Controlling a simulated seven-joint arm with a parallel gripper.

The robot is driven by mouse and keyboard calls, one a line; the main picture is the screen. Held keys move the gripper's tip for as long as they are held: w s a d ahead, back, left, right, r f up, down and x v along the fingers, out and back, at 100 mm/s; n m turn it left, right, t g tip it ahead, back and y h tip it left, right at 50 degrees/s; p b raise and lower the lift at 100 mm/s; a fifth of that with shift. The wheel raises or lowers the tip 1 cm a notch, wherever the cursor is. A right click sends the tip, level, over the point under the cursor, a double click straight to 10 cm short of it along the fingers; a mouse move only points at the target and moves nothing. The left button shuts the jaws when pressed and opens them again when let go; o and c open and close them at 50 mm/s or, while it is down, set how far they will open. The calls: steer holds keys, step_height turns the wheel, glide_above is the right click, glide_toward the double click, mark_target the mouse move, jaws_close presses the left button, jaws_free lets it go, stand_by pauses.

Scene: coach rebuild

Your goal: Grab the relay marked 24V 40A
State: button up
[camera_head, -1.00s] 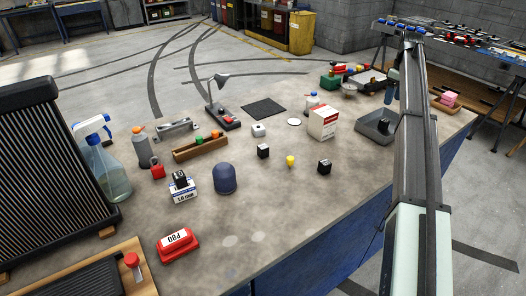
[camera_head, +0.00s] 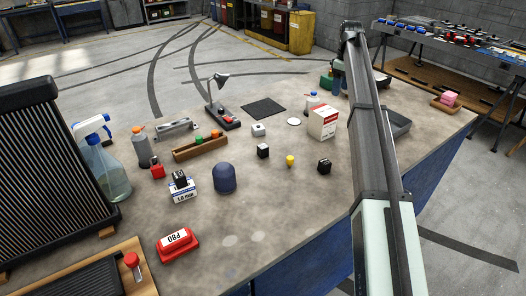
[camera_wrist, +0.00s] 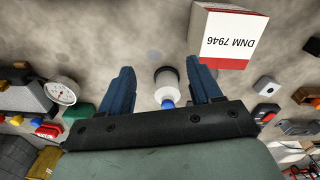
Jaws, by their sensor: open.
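Several small black cubes that look like relays stand on the bench in the head view: one near the middle (camera_head: 263,151), one farther right (camera_head: 324,166), and one on top of a white-and-blue box (camera_head: 181,178). A white cube (camera_head: 258,130) stands behind them. Their markings are too small to read, so I cannot tell which is 24V 40A. My gripper (camera_wrist: 160,68) is open and empty, pointing down over the far right of the bench. In the wrist view a white bottle with a blue cap (camera_wrist: 166,82) appears between its blue fingers, not gripped.
A red-and-white carton (camera_head: 322,122) stands near the bottle; it also shows in the wrist view (camera_wrist: 242,35). A yellow piece (camera_head: 290,160), a blue dome (camera_head: 224,179) and a wooden tray (camera_head: 200,150) stand around the black cubes.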

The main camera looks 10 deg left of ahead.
steer(key=s+a+r+n, duration=0.1)
steer(key=s+a, duration=0.3)
steer(key=a, duration=0.3)
steer(key=s+a+n, duration=0.1)
steer(key=s+a, duration=0.2)
steer(key=a, duration=0.4)
steer(key=m+t+y, duration=0.1)
steer(key=m, duration=0.4)
glide_above(263, 146)
steer(key=s, duration=0.1)
steer(key=f, duration=0.9)
steer(key=shift+d+f, duration=0.2)
steer(key=shift+d, duration=0.05)
steer(key=shift+w+a+f, duration=0.1)
steer(key=shift+w+f, duration=0.05)
steer(key=shift+f, duration=0.8)
steer(key=shift+w+a+f, duration=0.1)
steer(key=shift+w+f, duration=0.1)
steer(key=shift+f, duration=0.8)
steer(key=shift+w+a+f, duration=0.1)
steer(key=shift+w+f, duration=0.05)
steer(key=shift+f, duration=0.8)
